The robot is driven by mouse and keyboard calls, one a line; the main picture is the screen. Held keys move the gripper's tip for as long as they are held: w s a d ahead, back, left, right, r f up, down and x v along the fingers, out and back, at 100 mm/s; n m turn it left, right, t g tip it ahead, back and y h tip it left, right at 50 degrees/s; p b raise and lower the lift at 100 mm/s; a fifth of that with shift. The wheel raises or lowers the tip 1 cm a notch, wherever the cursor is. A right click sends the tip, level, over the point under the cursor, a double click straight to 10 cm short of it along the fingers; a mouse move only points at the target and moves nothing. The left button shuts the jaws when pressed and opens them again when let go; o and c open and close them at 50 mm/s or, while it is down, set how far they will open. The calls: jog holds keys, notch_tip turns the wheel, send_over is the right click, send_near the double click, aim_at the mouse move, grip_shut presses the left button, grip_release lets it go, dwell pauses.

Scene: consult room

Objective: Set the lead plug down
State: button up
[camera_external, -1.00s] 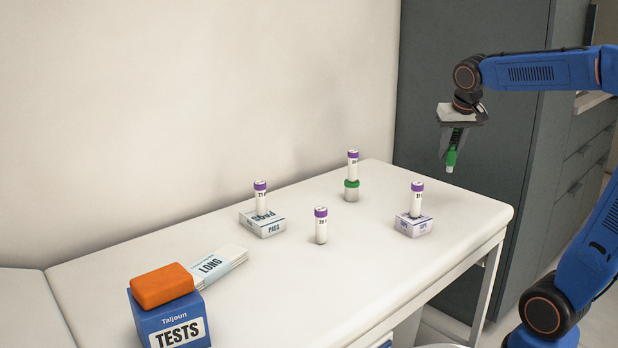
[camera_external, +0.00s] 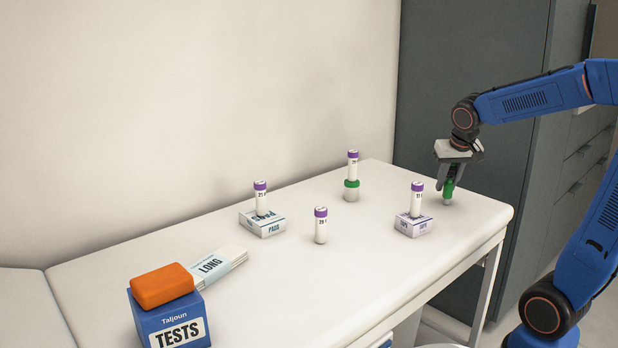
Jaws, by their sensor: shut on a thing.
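The lead plug (camera_external: 448,191), green with a pale lower end, is held upright between the fingers of my gripper (camera_external: 449,184). My gripper is shut on it at the right end of the table (camera_external: 400,270). The plug's lower end is at or very close to the tabletop; I cannot tell whether it touches. It is just behind and to the right of the white box with a purple-capped tube on it.
Purple-capped tubes stand on a small white box (camera_external: 414,225), on a PADS box (camera_external: 263,223), on a green-topped holder (camera_external: 351,190) and on the bare table (camera_external: 321,226). A LONG packet (camera_external: 215,266), a TESTS box (camera_external: 172,322) and an orange block (camera_external: 162,285) are at left.

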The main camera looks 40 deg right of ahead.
jog(key=shift+f, duration=0.1)
jog(key=o, duration=1)
jog(key=v, duration=1.2)
jog(key=s+a+f+n+y, duration=0.1)
jog(key=s+a+f+n, duration=0.1)
jog(key=s+f, duration=0.2)
jog(key=s+a+f+n+y, duration=0.1)
jog(key=s+a+f+n, duration=0.1)
jog(key=s, duration=0.4)
jog(key=s+a+f+n+t, duration=0.1)
jog(key=s+a+f+n, duration=0.2)
jog(key=s+f, duration=0.2)
jog(key=shift+s+a+f+y, duration=0.1)
jog(key=shift+a+f+y, duration=0.2)
jog(key=shift+y, duration=0.1)
